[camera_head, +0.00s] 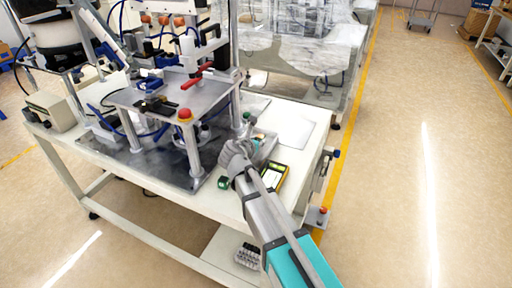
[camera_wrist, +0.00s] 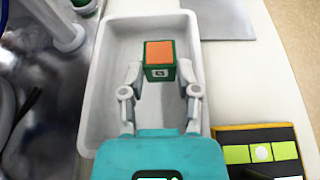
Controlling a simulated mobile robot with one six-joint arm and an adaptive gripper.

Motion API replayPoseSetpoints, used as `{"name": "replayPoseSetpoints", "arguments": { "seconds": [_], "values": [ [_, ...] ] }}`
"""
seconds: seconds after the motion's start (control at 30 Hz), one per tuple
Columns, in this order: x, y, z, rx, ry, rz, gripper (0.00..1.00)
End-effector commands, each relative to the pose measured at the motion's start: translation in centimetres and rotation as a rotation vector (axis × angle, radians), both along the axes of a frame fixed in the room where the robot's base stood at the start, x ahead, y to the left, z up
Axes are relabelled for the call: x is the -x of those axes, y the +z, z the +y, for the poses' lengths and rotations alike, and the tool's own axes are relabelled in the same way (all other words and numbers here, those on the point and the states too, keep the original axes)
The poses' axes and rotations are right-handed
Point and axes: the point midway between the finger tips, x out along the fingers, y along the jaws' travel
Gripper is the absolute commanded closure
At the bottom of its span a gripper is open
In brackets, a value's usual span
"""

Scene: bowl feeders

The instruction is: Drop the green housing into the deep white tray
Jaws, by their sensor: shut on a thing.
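The green housing (camera_wrist: 160,73), a small block with an orange top, is between my fingertips in the wrist view. My gripper (camera_wrist: 160,78) is shut on it. The deep white tray (camera_wrist: 97,95) lies behind and around the housing in the wrist view, so the housing shows over the tray's inside. How high it is above the floor of the tray I cannot tell. In the head view my gripper (camera_head: 245,147) is over the tray (camera_head: 268,148) near the right end of the bench and partly hides it.
A yellow-and-black case (camera_wrist: 258,131) with light green and white parts lies right of the tray. A green item (camera_head: 223,182) sits on the bench's front side. A metal fixture (camera_head: 170,95) with posts stands to the left. A pale flat sheet (camera_head: 287,130) lies behind right.

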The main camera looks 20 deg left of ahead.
Motion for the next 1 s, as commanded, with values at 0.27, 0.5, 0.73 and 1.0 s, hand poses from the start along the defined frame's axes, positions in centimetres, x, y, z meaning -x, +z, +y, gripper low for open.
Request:
{"name": "replayPoseSetpoints", "arguments": {
  "seconds": [0.27, 0.5, 0.73, 1.0],
  "values": [
    [0.0, 0.0, 0.0, 0.000, 0.000, 0.000, 0.18],
    [0.0, 0.0, 0.0, 0.000, 0.000, 0.000, 0.18],
    [0.0, 0.2, 0.0, 0.000, 0.000, 0.000, 0.18],
    [0.0, 1.5, 0.0, 0.000, 0.000, 0.000, 0.18]
  ]
}}
